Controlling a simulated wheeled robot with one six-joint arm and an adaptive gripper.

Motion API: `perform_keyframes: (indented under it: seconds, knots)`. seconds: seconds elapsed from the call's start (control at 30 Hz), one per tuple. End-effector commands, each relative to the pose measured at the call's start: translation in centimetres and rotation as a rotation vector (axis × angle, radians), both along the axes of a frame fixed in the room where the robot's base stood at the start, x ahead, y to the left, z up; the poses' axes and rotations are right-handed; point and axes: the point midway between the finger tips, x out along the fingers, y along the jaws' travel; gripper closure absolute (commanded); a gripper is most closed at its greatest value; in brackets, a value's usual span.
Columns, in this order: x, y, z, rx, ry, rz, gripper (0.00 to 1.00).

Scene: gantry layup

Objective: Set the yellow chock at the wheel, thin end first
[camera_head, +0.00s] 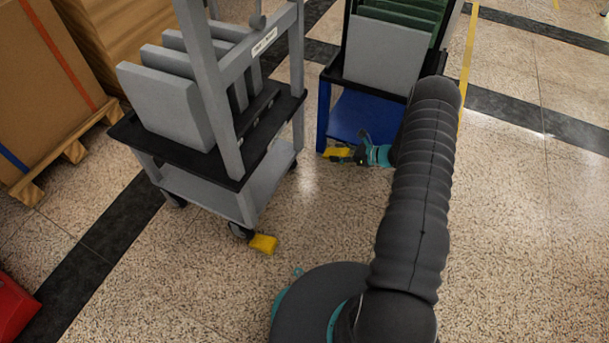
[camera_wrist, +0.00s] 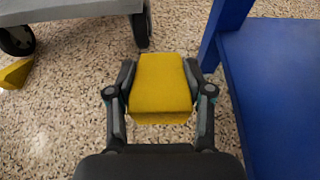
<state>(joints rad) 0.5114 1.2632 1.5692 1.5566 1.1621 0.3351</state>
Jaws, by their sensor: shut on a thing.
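A yellow chock (camera_head: 337,153) is held in my gripper (camera_head: 350,154), low beside the front left leg of the blue cart. In the wrist view the chock (camera_wrist: 160,85) sits between the two fingers of my gripper (camera_wrist: 160,72), which are shut on its sides. A thicker face shows on its near side; its far end points away from my gripper, towards a grey cart wheel (camera_wrist: 141,38), with a gap. I cannot tell whether the chock touches the floor. A second yellow chock (camera_head: 263,243) lies on the floor beside another grey cart wheel (camera_head: 241,230).
The grey cart (camera_head: 222,193) carries upright grey panels at left. The blue cart (camera_head: 362,115) with panels stands at the back; its blue frame (camera_wrist: 285,90) is close right of my gripper. Wooden pallets with boxes (camera_head: 45,90) are far left. Speckled floor between the carts is clear.

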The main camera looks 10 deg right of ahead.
Motion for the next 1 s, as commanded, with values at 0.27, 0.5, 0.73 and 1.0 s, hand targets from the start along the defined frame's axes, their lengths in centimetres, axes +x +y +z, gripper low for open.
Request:
perform_keyframes:
  seconds: [0.27,0.5,0.73,1.0]
  knots:
    - [0.7,1.9,-2.4,0.001,0.002,0.003,0.88]
    - [1.7,6.6,-5.3,0.001,0.003,0.003,0.88]
    - [2.6,10.1,-7.3,0.0,0.001,0.002,0.88]
    - [2.8,10.9,-8.6,0.001,0.001,0.0,0.88]
